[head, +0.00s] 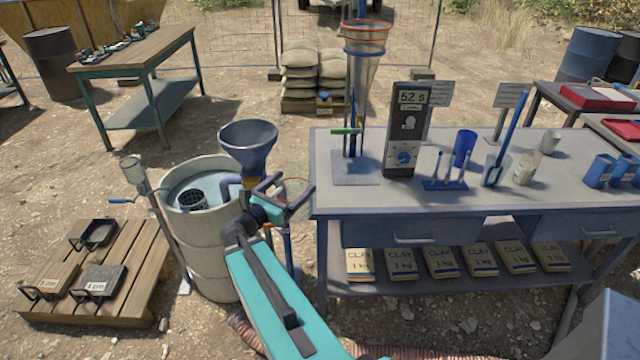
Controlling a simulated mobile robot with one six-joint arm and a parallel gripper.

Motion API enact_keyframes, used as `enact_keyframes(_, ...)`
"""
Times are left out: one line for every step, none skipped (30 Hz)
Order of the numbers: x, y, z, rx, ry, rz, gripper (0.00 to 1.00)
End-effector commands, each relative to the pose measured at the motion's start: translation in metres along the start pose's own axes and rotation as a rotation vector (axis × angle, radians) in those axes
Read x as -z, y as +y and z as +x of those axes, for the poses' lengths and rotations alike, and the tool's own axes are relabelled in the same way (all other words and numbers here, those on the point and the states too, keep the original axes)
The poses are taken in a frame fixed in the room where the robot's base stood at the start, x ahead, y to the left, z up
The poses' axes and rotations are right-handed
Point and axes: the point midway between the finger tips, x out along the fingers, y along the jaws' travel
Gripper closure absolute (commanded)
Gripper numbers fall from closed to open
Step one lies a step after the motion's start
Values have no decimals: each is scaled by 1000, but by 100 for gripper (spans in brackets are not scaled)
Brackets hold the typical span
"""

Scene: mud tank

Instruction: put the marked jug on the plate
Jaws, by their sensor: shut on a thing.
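My gripper (287,192) is at the end of my teal arm, between the concrete barrel and the left end of the blue bench. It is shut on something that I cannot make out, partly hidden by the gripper. Two blue jugs with pale labels stand at the bench's right end, a left one (599,171) and a right one (625,168). A plain blue cup (465,148) stands mid-bench. I cannot tell which vessel is the marked jug. A flat grey plate (350,174) lies at the bench's left end, under a tall clear funnel on a stand.
The concrete barrel (205,250) holds liquid, with a grey funnel (248,135) beside my gripper. A timer (406,130) reading 52 s stands right of the plate.

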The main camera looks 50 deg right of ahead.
Motion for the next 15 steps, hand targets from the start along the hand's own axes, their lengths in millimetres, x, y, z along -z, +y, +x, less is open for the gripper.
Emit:
enact_keyframes(0, 12, -13, -23, -1, 0, 47)
enact_keyframes(0, 18, -20, -34, -1, 1, 47)
enact_keyframes(0, 26, -30, -49, -1, 1, 47)
enact_keyframes(-1, 31, -36, -60, -1, 1, 47)
enact_keyframes(-1, 37, -44, -72, -1, 1, 47)
enact_keyframes(-1, 44, -53, -87, -1, 1, 47)
enact_keyframes(-1, 50, -60, -99, -1, 1, 47)
enact_keyframes(-1, 54, -68, -109, -1, 2, 47)
enact_keyframes(-1, 61, -78, -125, -1, 2, 47)
enact_keyframes(-1, 66, -85, -135, -1, 2, 47)
enact_keyframes(-1, 71, -93, -147, -1, 2, 47)
enact_keyframes(-1, 77, -103, -161, 0, 2, 47)
enact_keyframes(-1, 82, -111, -173, 0, 2, 47)
enact_keyframes(-1, 86, -118, -184, 0, 2, 47)
enact_keyframes(-1, 92, -129, -200, 0, 2, 47)
